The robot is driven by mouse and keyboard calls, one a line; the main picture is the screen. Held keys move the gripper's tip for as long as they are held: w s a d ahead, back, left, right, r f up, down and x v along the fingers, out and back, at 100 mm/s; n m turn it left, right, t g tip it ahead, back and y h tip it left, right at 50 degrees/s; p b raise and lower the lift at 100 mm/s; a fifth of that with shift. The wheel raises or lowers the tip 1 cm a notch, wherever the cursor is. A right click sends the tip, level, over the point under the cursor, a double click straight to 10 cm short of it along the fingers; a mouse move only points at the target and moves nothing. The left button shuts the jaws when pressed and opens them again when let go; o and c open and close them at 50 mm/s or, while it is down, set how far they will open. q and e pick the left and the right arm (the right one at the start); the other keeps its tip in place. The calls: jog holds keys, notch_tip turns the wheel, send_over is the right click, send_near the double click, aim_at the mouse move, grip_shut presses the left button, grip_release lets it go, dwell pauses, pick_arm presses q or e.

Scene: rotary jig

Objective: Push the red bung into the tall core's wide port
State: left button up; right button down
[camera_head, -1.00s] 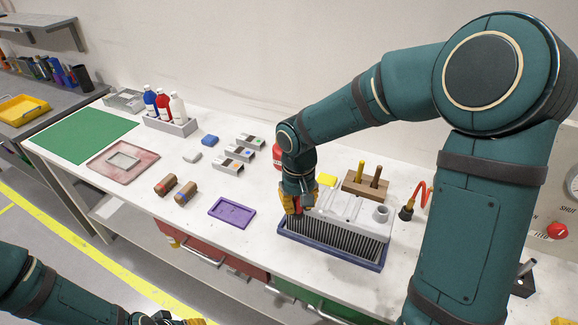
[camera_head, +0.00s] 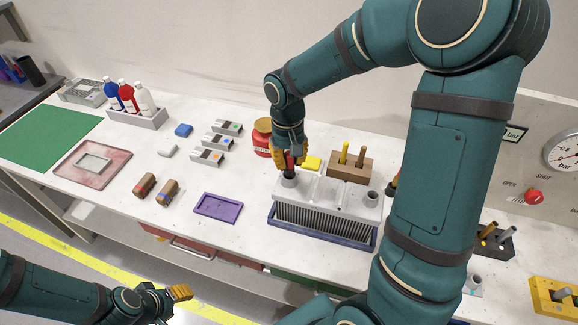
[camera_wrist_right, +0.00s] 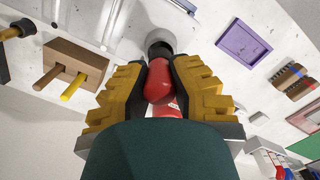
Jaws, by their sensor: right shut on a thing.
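The tall core (camera_head: 325,200) is a pale grey finned block in a dark blue tray (camera_head: 318,232). A wide round port (camera_head: 289,182) stands up at its left end, and another port (camera_head: 372,196) is at its right end. My right gripper (camera_head: 289,158) is above the left port, pointing down. In the right wrist view its yellow fingers (camera_wrist_right: 160,85) are shut on the red bung (camera_wrist_right: 159,78). The bung lies in line with the dark opening of the port (camera_wrist_right: 160,45); I cannot tell whether its tip touches. My left gripper (camera_head: 181,292) is low at the left, its fingers unclear.
A gauge panel (camera_head: 540,160) is at right. My right upper arm hides part of the bench.

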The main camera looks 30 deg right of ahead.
aim_at(289, 168)
notch_tip(289, 168, down, 2)
jog(key=shift+f, duration=0.4)
jog(key=shift+f+b, duration=0.2)
jog(key=shift+b, duration=0.1)
jog(key=c, duration=1)
grip_release()
jog(key=shift+r, duration=0.15)
